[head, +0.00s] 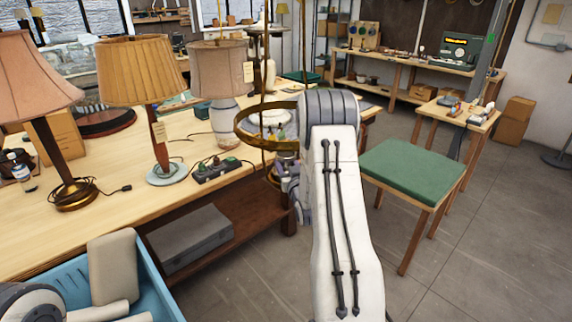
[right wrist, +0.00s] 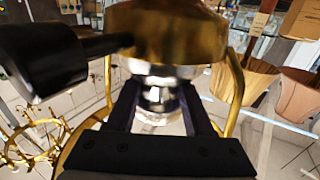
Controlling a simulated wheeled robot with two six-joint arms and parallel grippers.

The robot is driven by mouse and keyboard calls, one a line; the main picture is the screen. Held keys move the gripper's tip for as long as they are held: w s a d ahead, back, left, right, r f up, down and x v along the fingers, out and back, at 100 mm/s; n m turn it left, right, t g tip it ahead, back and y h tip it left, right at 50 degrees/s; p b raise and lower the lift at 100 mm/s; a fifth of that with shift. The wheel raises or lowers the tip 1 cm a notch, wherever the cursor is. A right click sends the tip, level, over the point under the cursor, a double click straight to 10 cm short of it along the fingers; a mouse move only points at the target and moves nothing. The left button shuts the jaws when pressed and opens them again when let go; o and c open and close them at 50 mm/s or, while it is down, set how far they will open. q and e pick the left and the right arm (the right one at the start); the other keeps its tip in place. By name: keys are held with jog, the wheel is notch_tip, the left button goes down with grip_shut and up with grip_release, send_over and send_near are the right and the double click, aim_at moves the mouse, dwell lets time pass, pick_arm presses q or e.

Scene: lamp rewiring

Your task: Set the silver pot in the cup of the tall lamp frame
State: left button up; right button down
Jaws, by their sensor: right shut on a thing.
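The tall brass lamp frame (head: 240,128) stands in the middle of the head view, with a wide ring and thin upright rods. My right arm covers its right side. My right gripper (right wrist: 160,108) is shut on the shiny silver pot (right wrist: 158,94). A rounded brass part (right wrist: 168,32), which may be the cup, lies right against the pot in the right wrist view. I cannot tell whether the pot is inside it, touching it or just apart. In the head view the right gripper (head: 288,180) shows only partly, at the frame. My left gripper is out of view.
Several shaded lamps, including a yellow-shaded one (head: 143,68), stand on the long wooden bench (head: 120,215). A power strip (head: 215,170) lies near its edge. A green-topped stool (head: 410,172) stands right of my arm. A blue bin (head: 155,275) is at the lower left.

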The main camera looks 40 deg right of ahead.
jog(key=shift+f, duration=0.1)
dwell(0.3)
jog(key=shift+c, duration=1)
grip_release()
jog(key=shift+s+a+f+b, duration=0.15)
jog(key=shift+s+b, duration=0.4)
jog(key=shift+b, duration=0.05)
jog(key=b+v, duration=0.4)
jog(key=v, duration=0.5)
jog(key=shift+s, duration=0.2)
jog(key=shift+a, duration=0.2)
